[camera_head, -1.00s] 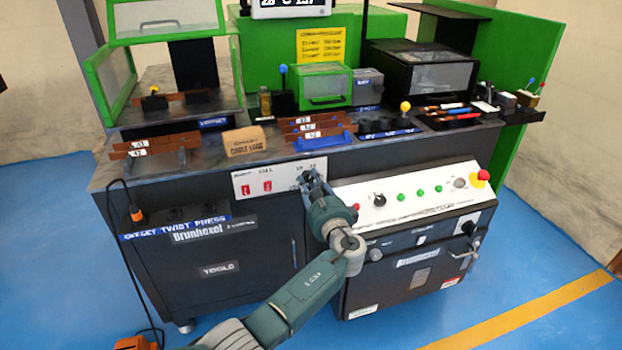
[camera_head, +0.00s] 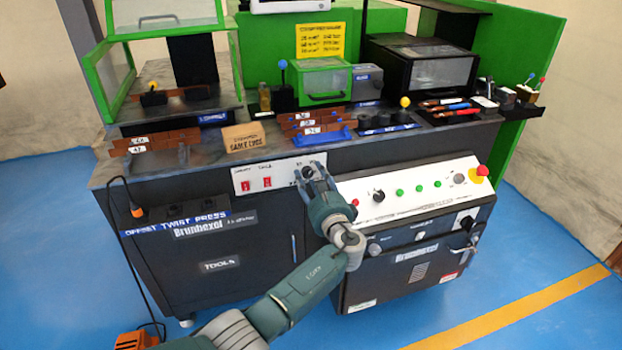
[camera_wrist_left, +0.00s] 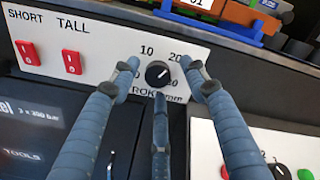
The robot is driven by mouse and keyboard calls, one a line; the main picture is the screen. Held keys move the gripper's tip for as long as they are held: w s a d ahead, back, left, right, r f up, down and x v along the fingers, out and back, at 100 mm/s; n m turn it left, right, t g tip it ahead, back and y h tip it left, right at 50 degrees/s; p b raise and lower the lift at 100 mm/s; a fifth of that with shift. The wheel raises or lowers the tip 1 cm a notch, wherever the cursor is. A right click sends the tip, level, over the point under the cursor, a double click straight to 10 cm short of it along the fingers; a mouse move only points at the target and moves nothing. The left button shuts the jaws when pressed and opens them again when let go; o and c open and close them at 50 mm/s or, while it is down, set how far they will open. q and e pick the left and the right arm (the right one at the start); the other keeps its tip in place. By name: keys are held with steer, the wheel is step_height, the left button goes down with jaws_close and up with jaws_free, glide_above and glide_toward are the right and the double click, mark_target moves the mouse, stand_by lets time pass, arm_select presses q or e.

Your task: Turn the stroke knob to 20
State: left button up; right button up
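The stroke knob (camera_wrist_left: 158,73) is a round black dial on a white panel (camera_wrist_left: 100,45), with a white mark that seems to point up and right, toward the printed 20. The numbers 10 and 20 show above it; other labels are partly covered by my fingers. In the head view the knob (camera_head: 307,172) is small and dark at the panel's right end. My left gripper (camera_head: 312,177) is at the knob. In the left wrist view its three blue-grey fingers (camera_wrist_left: 160,82) are spread around the knob, with gaps on the left and right. My right gripper is not in view.
Two red switches (camera_wrist_left: 72,62), marked SHORT and TALL, sit left of the knob. A lower control box (camera_head: 410,195) with green buttons and a red-yellow stop button (camera_head: 479,175) is to the right. Brown bars and a blue holder (camera_head: 325,138) lie on the bench above.

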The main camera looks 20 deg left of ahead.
arm_select(q)
steer(key=shift+s+d+f, duration=0.15)
steer(key=shift+s+d, duration=0.15)
steer(key=shift+s, duration=0.1)
steer(key=v, duration=1.1)
